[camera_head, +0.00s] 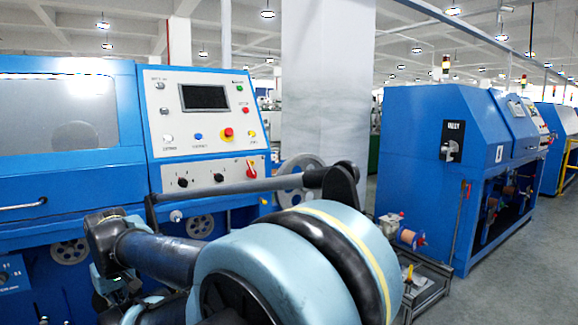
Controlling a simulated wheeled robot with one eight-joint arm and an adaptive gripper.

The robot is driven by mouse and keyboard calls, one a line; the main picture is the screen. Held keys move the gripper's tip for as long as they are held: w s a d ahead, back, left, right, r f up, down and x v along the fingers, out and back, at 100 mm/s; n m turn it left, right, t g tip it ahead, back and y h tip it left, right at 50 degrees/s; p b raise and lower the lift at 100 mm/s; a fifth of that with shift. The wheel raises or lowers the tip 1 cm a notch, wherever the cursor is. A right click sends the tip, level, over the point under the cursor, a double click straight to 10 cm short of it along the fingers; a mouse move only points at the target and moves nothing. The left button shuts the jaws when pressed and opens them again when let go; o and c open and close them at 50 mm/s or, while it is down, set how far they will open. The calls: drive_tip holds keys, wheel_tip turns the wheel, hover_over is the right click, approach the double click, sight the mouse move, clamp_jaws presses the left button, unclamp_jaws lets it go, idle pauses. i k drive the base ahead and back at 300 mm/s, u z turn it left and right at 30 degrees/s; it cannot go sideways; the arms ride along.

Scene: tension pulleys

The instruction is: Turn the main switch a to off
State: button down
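Two rotary switches could be the main switch; I cannot tell which is a. One is a red rotary switch (251,169) at the lower right of the left blue machine's control panel. Its knob looks roughly upright, but its marks are too small to read. The other is a dark switch plate with a light grey knob (451,151) on the near end of the right blue machine. My arm fills the lower middle of the view, in front of the left machine. I cannot make out my gripper's fingers, and nothing shows touching either switch.
The left control panel (205,120) has a dark screen, small buttons and a red-on-yellow emergency button (227,134). A white pillar (325,85) stands between the machines. Spools (410,238) and a low metal frame stand by the right machine (400,150). Grey floor is clear at the right.

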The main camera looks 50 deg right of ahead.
sight(252, 173)
drive_tip(key=z, duration=1.15)
drive_tip(key=k, duration=0.75)
drive_tip(key=u, duration=0.45)
drive_tip(key=i, duration=1)
drive_tip(key=u, duration=0.05)
